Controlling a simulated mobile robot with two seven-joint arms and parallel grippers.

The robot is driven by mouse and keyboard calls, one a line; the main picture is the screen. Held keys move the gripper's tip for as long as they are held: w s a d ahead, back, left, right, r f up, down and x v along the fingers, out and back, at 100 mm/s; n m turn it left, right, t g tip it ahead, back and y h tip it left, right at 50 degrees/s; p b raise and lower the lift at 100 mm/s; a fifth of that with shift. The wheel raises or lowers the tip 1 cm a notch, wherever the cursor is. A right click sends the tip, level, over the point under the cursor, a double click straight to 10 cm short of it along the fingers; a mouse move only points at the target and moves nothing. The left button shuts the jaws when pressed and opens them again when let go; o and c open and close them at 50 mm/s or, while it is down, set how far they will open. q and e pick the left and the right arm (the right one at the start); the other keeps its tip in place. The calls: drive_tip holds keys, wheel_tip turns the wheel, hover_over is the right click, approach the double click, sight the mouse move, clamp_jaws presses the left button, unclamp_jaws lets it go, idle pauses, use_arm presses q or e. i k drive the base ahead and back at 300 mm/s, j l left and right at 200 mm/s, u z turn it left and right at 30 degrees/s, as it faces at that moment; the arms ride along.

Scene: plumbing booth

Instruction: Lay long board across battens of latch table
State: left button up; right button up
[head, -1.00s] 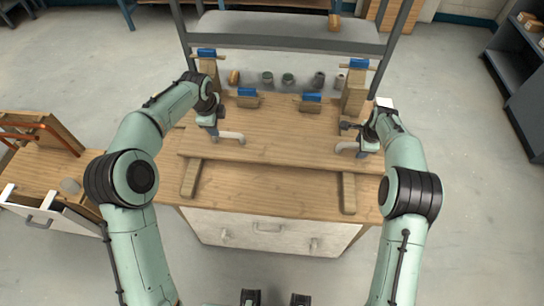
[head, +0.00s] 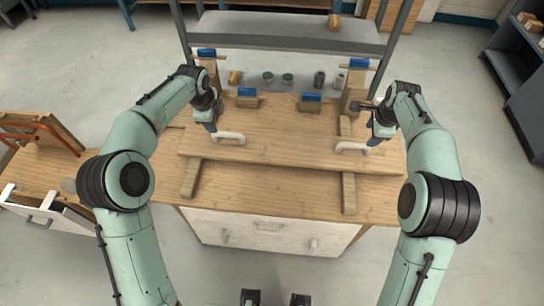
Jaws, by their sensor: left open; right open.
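The long board (head: 285,150) is a wooden plank with two white handles, a left one (head: 231,137) and a right one (head: 352,147). It lies across the left batten (head: 191,180) and the right batten (head: 348,194) on the latch table (head: 270,188). Both battens stick out in front of it, and a piece of the right one shows behind it. My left gripper (head: 212,130) is open beside the left handle. My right gripper (head: 373,138) is open beside the right handle; whether either touches its handle is hard to tell.
Blue-topped wooden blocks (head: 247,98) and (head: 311,102) stand behind the board. Several small cylinders (head: 288,79) stand farther back, under a grey shelf (head: 285,30). A side bench (head: 45,175) with an open drawer is at the left. The table's front strip is clear.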

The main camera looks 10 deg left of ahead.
sight(338, 153)
drive_tip(key=k, duration=1)
